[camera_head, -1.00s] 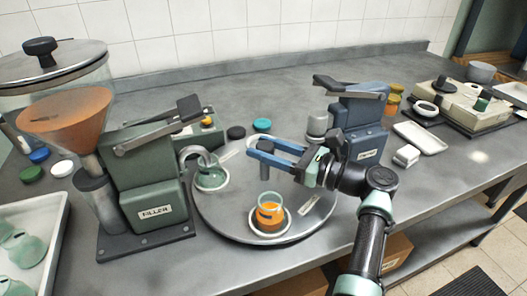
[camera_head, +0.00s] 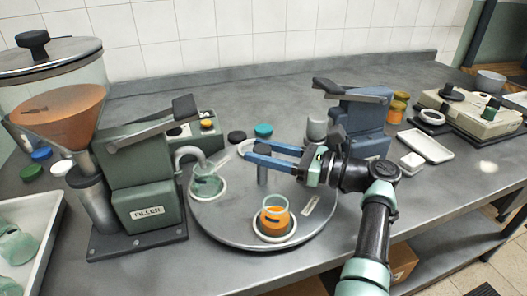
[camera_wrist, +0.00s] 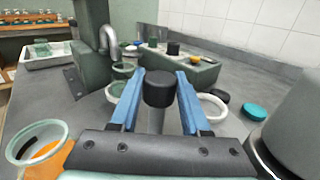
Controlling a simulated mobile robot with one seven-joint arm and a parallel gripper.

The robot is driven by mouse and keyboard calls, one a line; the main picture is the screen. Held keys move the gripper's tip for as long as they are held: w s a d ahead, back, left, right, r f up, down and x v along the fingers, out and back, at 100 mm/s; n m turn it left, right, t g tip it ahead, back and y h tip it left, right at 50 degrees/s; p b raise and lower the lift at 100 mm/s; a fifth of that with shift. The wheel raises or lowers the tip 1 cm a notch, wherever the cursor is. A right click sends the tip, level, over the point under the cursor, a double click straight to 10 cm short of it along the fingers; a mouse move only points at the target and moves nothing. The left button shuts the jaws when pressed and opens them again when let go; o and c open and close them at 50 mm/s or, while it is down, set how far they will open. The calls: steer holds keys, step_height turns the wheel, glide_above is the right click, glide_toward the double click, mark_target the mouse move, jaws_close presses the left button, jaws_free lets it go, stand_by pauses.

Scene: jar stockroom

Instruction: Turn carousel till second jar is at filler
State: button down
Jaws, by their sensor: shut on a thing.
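The carousel (camera_head: 220,225) is a round grey turntable with white ring seats and a central post (camera_head: 263,175). A jar with orange contents (camera_head: 276,218) stands in the front seat. A greenish clear jar (camera_head: 206,183) that looks empty stands in the left seat beside the filler's spout, slightly in front of it. A rear seat ring (camera_wrist: 213,105) is empty in the wrist view. The green filler (camera_head: 140,190) stands left of the carousel. My gripper (camera_head: 250,152) has its blue fingers on both sides of the post, whose black knob (camera_wrist: 160,88) shows between them.
A blue machine (camera_head: 358,120) stands close behind my wrist at the right. A tray of greenish jars (camera_head: 52,225) is at the left edge. Loose lids, including a teal lid (camera_head: 263,130), lie behind the carousel. A white tray (camera_head: 425,146) lies right.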

steer(key=shift+f, duration=0.15)
steer(key=shift+c, duration=1.9)
jaws_free()
steer(key=v, duration=1.3)
